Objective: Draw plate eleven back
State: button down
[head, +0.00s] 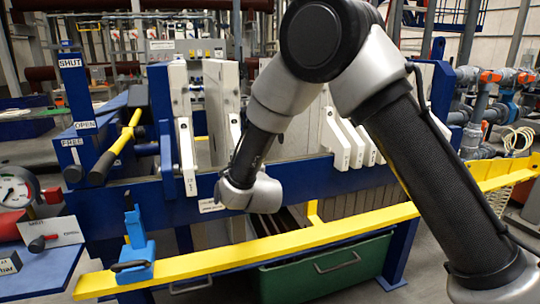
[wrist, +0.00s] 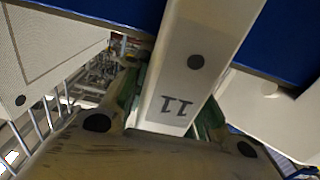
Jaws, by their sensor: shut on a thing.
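Plate eleven (wrist: 190,78) shows in the wrist view as a pale bar marked 11, upside down in the picture, with a dark round spot above the number. My gripper (wrist: 168,104) is shut on this bar, with a greenish finger at each side of it. In the head view my arm's wrist hangs in front of the press and hides my fingers. A pale plate (head: 222,92) stands just left of and behind my wrist there. I cannot tell in that view whether it is plate eleven.
Another pale plate (head: 182,125) stands farther left, by the yellow lever (head: 119,143). Several plates (head: 342,140) stand to the right, partly behind my arm. A yellow rail (head: 290,243) crosses in front, above a green bin (head: 335,268). A blue clamp-like device (head: 134,250) sits on the rail.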

jog(key=s+a, duration=0.3)
jog(key=a, duration=0.6)
jog(key=shift+a, duration=0.3)
jog(key=c, duration=1.4)
grip_release()
jog(key=shift+c, duration=0.2)
jog(key=v, duration=1.2)
